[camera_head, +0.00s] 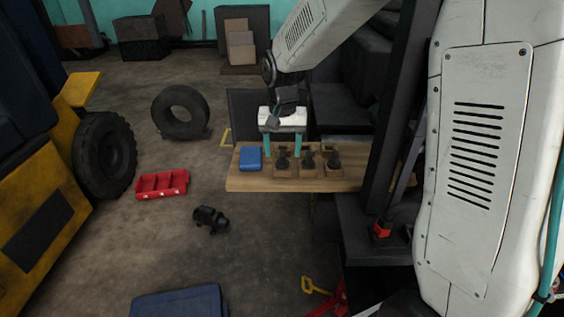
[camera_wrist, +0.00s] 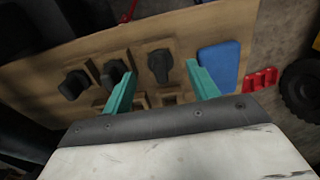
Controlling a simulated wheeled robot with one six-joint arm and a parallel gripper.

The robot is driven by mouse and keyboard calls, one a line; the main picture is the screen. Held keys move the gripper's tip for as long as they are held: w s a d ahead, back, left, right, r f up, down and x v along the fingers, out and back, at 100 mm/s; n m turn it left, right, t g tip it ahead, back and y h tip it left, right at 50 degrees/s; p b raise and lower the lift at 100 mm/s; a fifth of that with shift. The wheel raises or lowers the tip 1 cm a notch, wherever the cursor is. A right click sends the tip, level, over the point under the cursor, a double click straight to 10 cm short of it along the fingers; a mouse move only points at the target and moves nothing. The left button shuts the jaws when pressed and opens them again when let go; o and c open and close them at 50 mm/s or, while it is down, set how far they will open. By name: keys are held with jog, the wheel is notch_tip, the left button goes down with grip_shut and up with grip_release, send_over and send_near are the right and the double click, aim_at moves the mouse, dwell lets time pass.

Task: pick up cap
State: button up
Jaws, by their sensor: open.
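Three dark, knob-topped parts sit in square wooden holders on a wooden board; I cannot tell for sure which of them is the cap. In the head view they are the left part (camera_head: 283,160), the middle part (camera_head: 308,160) and the right part (camera_head: 333,160). My gripper (camera_head: 284,155) points down over the left part, its teal fingers apart. In the wrist view, my gripper (camera_wrist: 160,70) has one finger on either side of that same dark part (camera_wrist: 160,64). The fingers look empty, and I cannot tell whether they touch it.
A blue box (camera_head: 250,158) lies on the wooden board (camera_head: 240,182), left of the holders. A red tray (camera_head: 162,184) and a black part (camera_head: 210,219) lie on the floor. A dark upright post (camera_head: 398,100) stands close to the board's right end.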

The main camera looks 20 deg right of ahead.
aim_at(281, 163)
jog(key=shift+f, duration=1.35)
jog(key=c, duration=1.3)
jog(key=shift+w+r, duration=0.1)
jog(key=shift+r, duration=0.05)
